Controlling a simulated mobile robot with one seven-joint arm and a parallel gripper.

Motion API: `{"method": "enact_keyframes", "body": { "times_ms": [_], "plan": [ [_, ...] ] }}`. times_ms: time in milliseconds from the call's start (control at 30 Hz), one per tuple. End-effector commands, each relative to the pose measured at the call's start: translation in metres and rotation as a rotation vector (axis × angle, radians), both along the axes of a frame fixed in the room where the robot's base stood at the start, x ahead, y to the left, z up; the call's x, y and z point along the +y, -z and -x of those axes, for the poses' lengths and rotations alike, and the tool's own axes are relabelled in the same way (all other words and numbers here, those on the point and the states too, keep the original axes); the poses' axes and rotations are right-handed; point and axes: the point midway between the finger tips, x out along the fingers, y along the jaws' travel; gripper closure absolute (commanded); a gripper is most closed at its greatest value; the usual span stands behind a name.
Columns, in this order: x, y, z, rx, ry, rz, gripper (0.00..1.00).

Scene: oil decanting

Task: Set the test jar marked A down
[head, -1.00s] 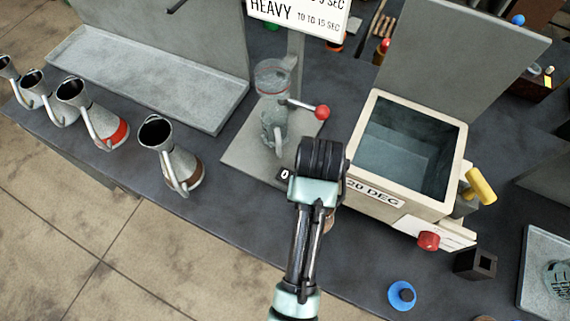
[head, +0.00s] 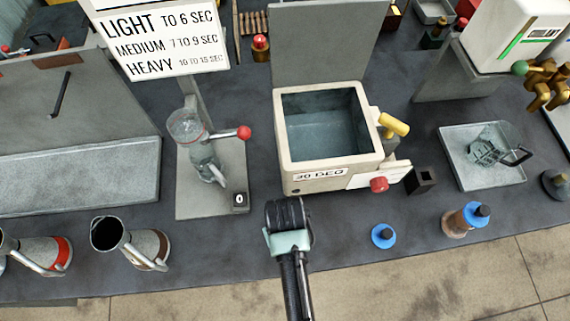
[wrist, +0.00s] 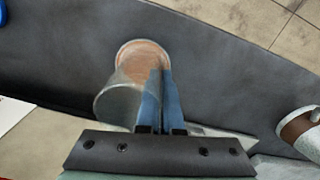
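In the wrist view a clear glass jar (wrist: 118,98) with a brown content or base is at the fingers of my gripper (wrist: 164,75). The two blue fingers are close together and appear shut on the jar's right side; the exact grip is hidden. No letter A shows on it, so I cannot confirm its mark. In the head view my gripper (head: 288,212) is in front of the cream bath box, over the dark bench (head: 330,225). The jar is hidden there behind my wrist. I cannot tell whether its bottom touches the bench.
The cream bath box (head: 290,178) has a red knob (head: 379,184) and a yellow handle (head: 394,124). A glass cup stand (head: 205,155) is left, with metal jugs (head: 130,245) nearer. Bench is bare between.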

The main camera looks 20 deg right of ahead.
Motion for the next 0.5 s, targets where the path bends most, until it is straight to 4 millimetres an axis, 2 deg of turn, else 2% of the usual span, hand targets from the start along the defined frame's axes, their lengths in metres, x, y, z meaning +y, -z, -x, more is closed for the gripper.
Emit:
{"method": "enact_keyframes", "body": {
  "times_ms": [100, 467, 500],
  "plan": [
    [-0.0001, 0.0081, -0.0002, 0.000, 0.000, 0.000, 1.00],
    [0.0000, 0.0124, -0.0005, -0.001, 0.000, 0.000, 1.00],
    [-0.0001, 0.0118, -0.0005, -0.001, 0.000, 0.000, 0.92]
  ]
}}
